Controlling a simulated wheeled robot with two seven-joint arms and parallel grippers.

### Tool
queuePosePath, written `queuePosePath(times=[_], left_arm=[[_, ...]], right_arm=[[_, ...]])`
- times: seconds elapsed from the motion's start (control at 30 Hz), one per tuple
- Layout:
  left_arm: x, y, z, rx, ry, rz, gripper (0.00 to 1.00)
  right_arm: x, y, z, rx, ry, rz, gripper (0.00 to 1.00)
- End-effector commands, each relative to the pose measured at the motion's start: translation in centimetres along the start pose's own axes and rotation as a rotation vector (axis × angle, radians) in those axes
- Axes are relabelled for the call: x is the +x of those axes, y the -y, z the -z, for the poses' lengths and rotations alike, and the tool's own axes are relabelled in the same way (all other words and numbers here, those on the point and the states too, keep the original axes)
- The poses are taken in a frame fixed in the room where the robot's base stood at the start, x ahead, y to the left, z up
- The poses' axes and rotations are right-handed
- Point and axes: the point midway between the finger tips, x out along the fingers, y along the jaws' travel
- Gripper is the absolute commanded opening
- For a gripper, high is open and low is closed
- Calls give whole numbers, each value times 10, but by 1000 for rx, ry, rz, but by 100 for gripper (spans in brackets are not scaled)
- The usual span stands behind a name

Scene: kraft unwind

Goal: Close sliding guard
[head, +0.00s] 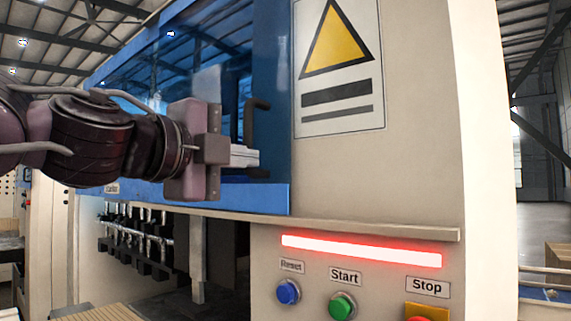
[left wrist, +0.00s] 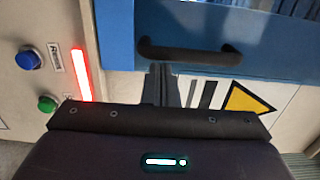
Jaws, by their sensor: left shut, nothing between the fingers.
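The sliding guard (head: 235,198) is a clear blue panel in a blue frame on the machine front. Its right edge lies beside the beige panel with the warning sign. Its dark bar handle (head: 249,122) stands upright; its lower part is hidden behind my left gripper. My left gripper (head: 256,158) is shut and empty, level with the handle's lower end. In the left wrist view, the fingertips (left wrist: 160,68) are close beside the handle (left wrist: 190,52), near its left end, on the warning-sign side. I cannot tell whether they touch it. My right gripper is not in view.
A lit red bar (head: 360,250) sits above the blue Reset button (head: 288,292), the green Start button (head: 342,306) and the Stop button (head: 427,312). A ledge (head: 370,228) juts out below the warning sign (head: 338,65). A row of metal fittings (head: 135,235) is below the guard.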

Motion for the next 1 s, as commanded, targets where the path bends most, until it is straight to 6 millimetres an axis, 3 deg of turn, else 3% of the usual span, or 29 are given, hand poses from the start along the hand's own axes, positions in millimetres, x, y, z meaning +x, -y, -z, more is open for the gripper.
queuePosePath(times=[0.03, 0.13, 0.4, 0.6, 1.0], left_arm=[[2, -3, -19, -13, 12, -5, 0], [3, -2, -43, -11, 12, -6, 0], [4, 0, -86, -6, 7, -4, 0], [4, 0, -96, -3, 6, -3, 0], [4, 0, -97, -4, 9, -2, 0]], right_arm=[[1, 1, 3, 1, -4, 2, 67], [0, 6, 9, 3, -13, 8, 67], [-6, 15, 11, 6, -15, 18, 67], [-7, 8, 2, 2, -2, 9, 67], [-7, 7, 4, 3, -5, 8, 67]])
